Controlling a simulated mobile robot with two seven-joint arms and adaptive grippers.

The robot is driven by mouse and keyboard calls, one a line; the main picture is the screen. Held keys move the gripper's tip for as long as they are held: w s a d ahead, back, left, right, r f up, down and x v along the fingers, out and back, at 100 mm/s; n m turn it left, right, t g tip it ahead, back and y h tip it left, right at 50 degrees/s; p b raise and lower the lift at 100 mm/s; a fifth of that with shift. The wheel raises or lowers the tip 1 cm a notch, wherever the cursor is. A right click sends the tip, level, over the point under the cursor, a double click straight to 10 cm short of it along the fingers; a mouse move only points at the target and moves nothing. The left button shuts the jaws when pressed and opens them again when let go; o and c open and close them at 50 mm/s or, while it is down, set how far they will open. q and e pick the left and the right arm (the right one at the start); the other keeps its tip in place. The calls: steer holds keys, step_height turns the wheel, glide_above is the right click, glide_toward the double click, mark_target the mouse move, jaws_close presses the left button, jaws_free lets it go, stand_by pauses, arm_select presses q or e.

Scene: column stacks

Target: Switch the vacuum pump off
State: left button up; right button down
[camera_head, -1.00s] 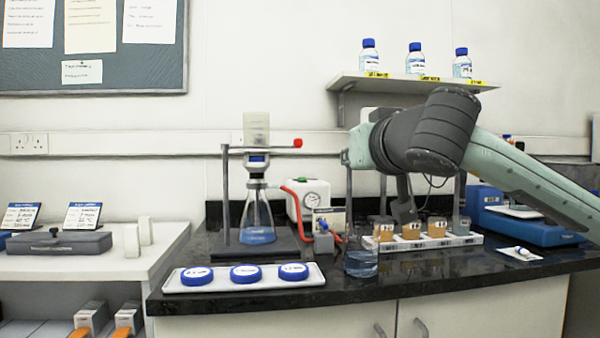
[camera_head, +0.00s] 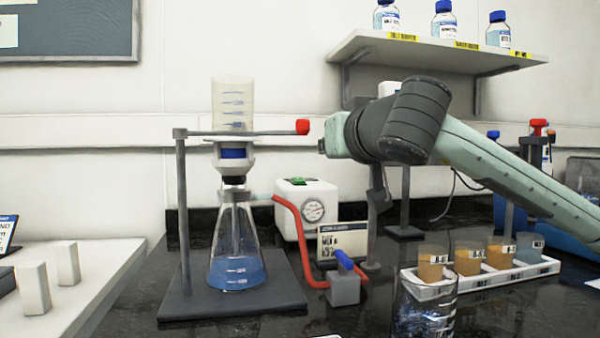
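The vacuum pump (camera_head: 293,213) is a white box at the back of the black bench, with a round gauge on its front. A green switch (camera_head: 298,181) sits on its top face. A red hose (camera_head: 302,245) runs beside the pump to a small grey block with a blue valve handle (camera_head: 344,260). My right arm comes in from the right, its wrist above and right of the pump. A dark part below the wrist seems to be my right gripper (camera_head: 378,200); it is apart from the pump and its fingers are not clear. My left gripper is out of view.
A filter flask (camera_head: 238,258) with a clear funnel stands on a dark-based stand, left of the pump; the stand's red-tipped rod (camera_head: 302,127) reaches right. A small sign (camera_head: 342,241), a glass beaker (camera_head: 424,305) and a white rack (camera_head: 485,277) of amber pots stand to the right. A shelf (camera_head: 440,50) hangs above.

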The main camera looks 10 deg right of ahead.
steer(key=w, duration=0.4)
steer(key=p, duration=0.4)
glide_above(302, 181)
step_height(302, 181, down, 2)
steer(key=shift+f, duration=0.1)
step_height(302, 181, down, 3)
steer(key=shift+r+b, duration=0.1)
steer(key=shift+b, duration=0.2)
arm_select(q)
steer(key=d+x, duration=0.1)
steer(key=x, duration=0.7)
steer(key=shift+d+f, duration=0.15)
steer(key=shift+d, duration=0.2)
arm_select(e)
steer(key=shift+f, duration=0.6)
